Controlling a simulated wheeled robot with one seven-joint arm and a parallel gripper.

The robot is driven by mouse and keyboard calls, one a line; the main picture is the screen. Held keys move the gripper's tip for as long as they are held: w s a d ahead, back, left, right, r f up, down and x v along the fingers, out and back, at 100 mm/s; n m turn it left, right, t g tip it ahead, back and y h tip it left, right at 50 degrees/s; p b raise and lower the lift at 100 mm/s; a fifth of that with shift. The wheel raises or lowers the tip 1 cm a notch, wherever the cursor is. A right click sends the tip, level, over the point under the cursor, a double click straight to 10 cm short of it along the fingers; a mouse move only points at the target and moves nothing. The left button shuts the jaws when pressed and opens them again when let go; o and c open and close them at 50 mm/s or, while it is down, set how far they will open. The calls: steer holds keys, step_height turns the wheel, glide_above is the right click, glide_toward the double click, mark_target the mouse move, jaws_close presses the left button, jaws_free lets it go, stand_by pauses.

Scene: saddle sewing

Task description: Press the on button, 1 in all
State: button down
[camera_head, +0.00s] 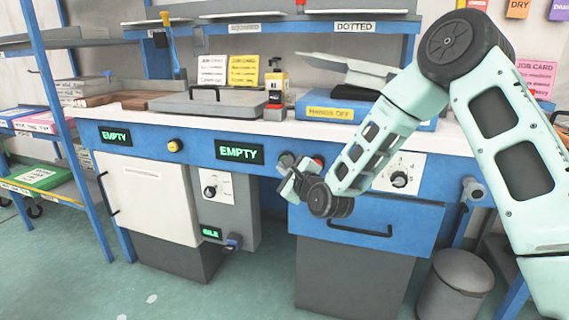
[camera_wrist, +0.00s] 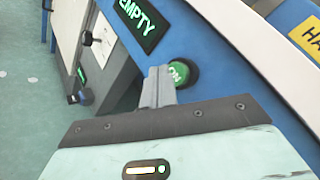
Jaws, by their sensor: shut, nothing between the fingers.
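The green on button (camera_wrist: 178,75), lettered "ON" in a dark ring, is on the blue bench front in the wrist view. My gripper (camera_wrist: 160,72) is shut with nothing between its fingers. Its fingertips are just left of the button's face and overlap its edge in the picture; I cannot tell whether they touch it. In the head view my gripper (camera_head: 287,180) is close to the bench front, left of a red button (camera_head: 318,160).
An "EMPTY" display (camera_head: 239,152) is left of my gripper, with another (camera_head: 115,136) farther left beside a yellow button (camera_head: 175,145). A dial panel (camera_head: 399,178) is to the right. A blue drawer (camera_head: 360,225) is below. A yellow bottle (camera_head: 276,85) stands on the bench.

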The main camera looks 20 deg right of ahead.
steer(key=shift+w, duration=0.1)
stand_by(0.3)
steer(key=shift+w+d, duration=0.25)
